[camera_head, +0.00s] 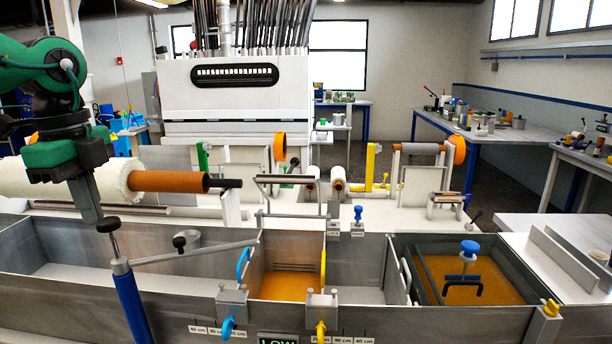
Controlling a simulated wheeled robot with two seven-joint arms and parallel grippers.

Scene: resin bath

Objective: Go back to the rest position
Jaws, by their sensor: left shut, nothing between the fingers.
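My left gripper (92,214) comes in from the left on a green and black arm. It points down, with its fingers shut and nothing between them. Its tips are just left of a black knob (108,225) on top of a blue-handled lever (131,300) at the front of the metal bath. I cannot tell whether they touch it. A white fibre roll (105,180) on an orange-brown core (170,181) lies behind the gripper and is partly hidden by it. My right gripper is out of view.
The metal bath (380,248) spans the front, with amber resin (285,286) in its middle compartment and at right. A blue-knobbed handle (469,250) stands over the right one. A white machine (222,100) stands behind. Benches (440,122) line the right wall.

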